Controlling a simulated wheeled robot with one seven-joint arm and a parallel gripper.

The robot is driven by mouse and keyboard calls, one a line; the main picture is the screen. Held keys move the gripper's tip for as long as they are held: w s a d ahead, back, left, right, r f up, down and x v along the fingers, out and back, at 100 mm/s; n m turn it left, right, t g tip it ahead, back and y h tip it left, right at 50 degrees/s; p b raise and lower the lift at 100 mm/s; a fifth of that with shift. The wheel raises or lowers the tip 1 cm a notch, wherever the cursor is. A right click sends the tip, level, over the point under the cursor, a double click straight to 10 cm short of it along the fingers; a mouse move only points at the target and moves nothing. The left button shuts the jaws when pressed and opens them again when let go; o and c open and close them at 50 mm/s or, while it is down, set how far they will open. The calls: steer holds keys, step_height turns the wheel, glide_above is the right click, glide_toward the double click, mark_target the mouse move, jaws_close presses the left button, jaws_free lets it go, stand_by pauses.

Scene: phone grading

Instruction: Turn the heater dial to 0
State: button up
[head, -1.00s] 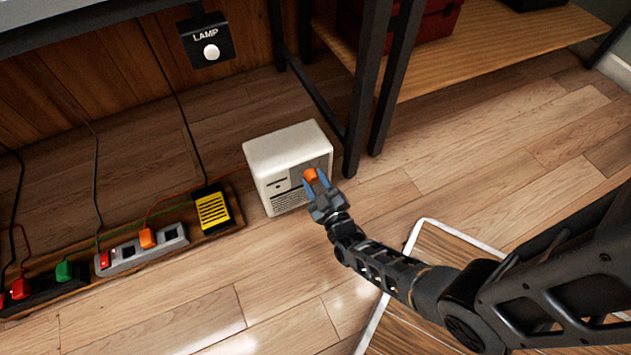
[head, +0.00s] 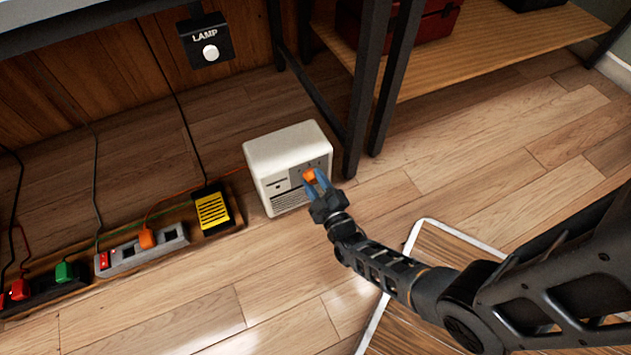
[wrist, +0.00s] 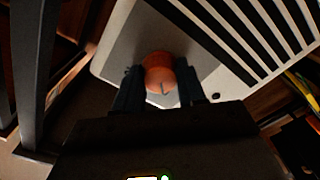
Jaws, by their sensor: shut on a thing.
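The white heater (head: 287,150) stands on the wooden floor beside a dark table leg. Its orange dial (head: 309,175) is on the grey panel at the front right. My gripper (head: 317,184) is at the panel with its blue fingers shut on the dial. In the wrist view the orange dial (wrist: 160,75) sits between the two fingers (wrist: 160,92), with a dark mark on its lower part. The heater's grey panel (wrist: 140,45) and black vent slots show behind it. The number the dial points to is not readable.
Power strips (head: 143,252) with red, green and orange plugs lie at the left, beside a yellow-black box (head: 213,210). A lamp switch (head: 209,50) hangs above. A dark table leg (head: 367,95) stands close right of the heater. A framed mat (head: 425,290) lies at front.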

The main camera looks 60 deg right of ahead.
steer(key=o, duration=1.1)
steer(key=shift+c, duration=0.2)
steer(key=p+v, duration=0.1)
steer(key=v, duration=0.6)
steer(key=shift+s+a+p, duration=0.25)
steer(key=shift+s+p, duration=0.1)
steer(key=shift+p, duration=0.05)
steer(key=s+a+r+m+t+y, duration=0.1)
steer(key=s+a+r+y, duration=0.3)
steer(key=s+a+r, duration=0.4)
steer(key=s+a+r+y, duration=0.3)
steer(key=s+a+r, duration=0.15)
steer(key=r, duration=0.45)
steer(key=s+a+r+y+p, duration=0.1)
steer(key=s+r+p, duration=0.1)
steer(key=r+p, duration=1.5)
steer(key=s+a+r+m+g+y+p, duration=0.1)
steer(key=r+p, duration=1.5)
steer(key=r, duration=2)
steer(key=shift+s+y+p, duration=0.35)
steer(key=shift+s+y, duration=0.15)
steer(key=shift+s, duration=0.5)
